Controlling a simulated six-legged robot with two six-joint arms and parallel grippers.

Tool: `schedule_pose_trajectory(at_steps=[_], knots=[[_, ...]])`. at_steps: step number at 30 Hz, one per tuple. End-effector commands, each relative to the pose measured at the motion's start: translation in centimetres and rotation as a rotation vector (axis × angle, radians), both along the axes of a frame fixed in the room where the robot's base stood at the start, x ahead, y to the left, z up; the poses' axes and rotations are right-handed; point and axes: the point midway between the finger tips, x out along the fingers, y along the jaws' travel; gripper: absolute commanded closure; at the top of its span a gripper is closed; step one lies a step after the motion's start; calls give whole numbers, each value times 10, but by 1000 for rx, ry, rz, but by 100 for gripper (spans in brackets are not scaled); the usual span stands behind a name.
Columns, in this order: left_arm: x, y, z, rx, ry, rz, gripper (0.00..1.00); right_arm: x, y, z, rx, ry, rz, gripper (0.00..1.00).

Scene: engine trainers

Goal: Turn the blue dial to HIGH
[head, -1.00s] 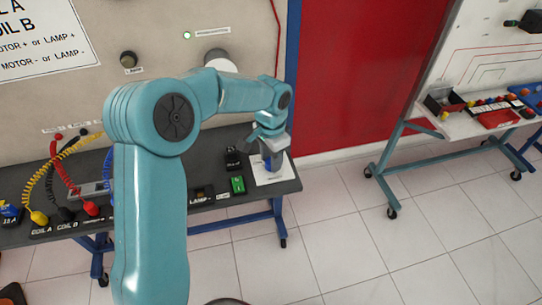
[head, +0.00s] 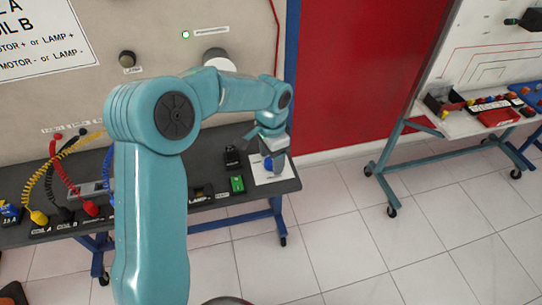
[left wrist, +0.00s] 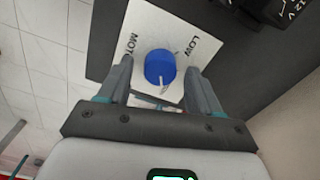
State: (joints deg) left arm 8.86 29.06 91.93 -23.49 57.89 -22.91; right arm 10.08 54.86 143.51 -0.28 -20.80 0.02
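The blue dial (left wrist: 160,67) sits on a white label plate (left wrist: 150,25) at the right end of the dark bench in the head view. In the left wrist view, "LOW" and part of a word starting "MOTO" are readable on the plate; no HIGH label is visible. A pale mark shows at the dial's lower edge and another toward LOW. My left gripper (left wrist: 158,72) is open, with one finger on each side of the dial and visible gaps between. In the head view, the left gripper (head: 274,150) hangs over the dial (head: 268,164). My right gripper is out of view.
A green switch (head: 237,184) and a black block (head: 232,157) stand just left of the plate on the bench (head: 150,215). Coiled cables (head: 60,175) lie farther left. A panel rises behind. A second trainer table (head: 430,150) is at the right, with open floor between.

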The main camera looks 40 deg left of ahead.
Motion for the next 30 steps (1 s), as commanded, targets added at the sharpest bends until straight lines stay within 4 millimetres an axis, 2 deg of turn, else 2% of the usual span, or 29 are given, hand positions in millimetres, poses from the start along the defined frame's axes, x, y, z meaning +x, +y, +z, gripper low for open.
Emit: schedule_pose_trajectory(at_steps=[6, 10, 14, 24, 30], knots=[[0, 0, 1, 1, 2, 1, 36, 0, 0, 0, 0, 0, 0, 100], [0, 1, 15, 1, -2, 1, 36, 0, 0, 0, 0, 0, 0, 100], [1, 1, 44, 1, -5, 2, 36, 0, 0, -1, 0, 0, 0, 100], [1, 0, 131, 0, -2, 0, 36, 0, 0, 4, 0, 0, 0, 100], [1, 0, 158, 0, 1, 1, 36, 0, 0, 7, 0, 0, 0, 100]])
